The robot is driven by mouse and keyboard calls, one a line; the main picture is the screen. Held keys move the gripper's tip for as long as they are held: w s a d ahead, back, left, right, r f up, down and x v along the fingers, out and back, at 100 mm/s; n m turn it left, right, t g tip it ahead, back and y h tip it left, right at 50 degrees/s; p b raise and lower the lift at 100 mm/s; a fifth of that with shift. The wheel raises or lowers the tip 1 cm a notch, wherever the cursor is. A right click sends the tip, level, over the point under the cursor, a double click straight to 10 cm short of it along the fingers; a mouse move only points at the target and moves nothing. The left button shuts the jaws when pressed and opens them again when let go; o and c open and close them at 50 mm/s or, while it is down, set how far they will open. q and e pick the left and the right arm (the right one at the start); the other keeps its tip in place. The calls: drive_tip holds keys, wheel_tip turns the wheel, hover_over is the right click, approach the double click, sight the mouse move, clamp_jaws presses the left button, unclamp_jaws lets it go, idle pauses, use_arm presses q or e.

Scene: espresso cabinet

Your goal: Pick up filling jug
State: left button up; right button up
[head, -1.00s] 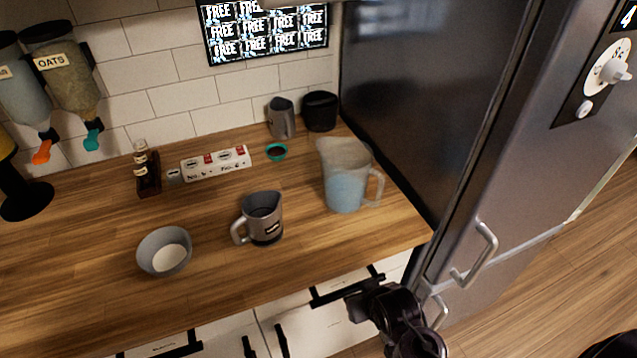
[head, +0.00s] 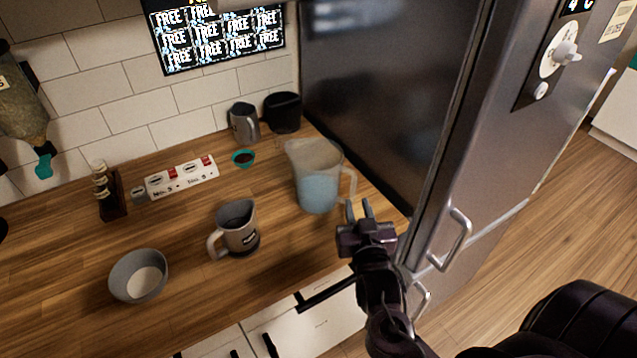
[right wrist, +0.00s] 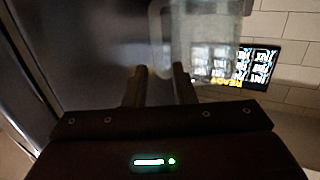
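The large translucent jug (head: 318,180) with pale blue liquid, which I take as the filling jug, stands upright on the wooden counter near the fridge. Its handle faces right, towards my right gripper (head: 360,210). The gripper is just in front of and beside the handle, its fingers overlapping the handle's lower part in the head view. In the right wrist view the jug (right wrist: 208,40) shows blurred beyond the fingertips (right wrist: 159,78), which are apart with nothing clearly between them. I cannot tell whether they touch the handle. My left gripper is not in view.
A grey labelled jug (head: 238,232) and a grey bowl (head: 138,262) stand left on the counter (head: 190,285). A metal pitcher (head: 244,124), a black container (head: 283,112) and a small teal cup (head: 243,159) are behind. The fridge (head: 400,100) closes off the right side.

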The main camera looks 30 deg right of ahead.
sight(354, 187)
drive_tip(key=shift+h, duration=0.3)
drive_tip(key=p+x, duration=0.3)
drive_tip(key=x, duration=0.3)
drive_tip(key=shift+w+d+r, duration=0.15)
drive_tip(key=shift+w+d, duration=0.1)
drive_tip(key=shift+w, duration=0.1)
drive_tip(key=shift+w+d+f, duration=0.2)
drive_tip(key=shift+w+f, duration=0.05)
drive_tip(key=shift+w, duration=0.3)
drive_tip(key=shift+s+r, duration=0.1)
clamp_jaws()
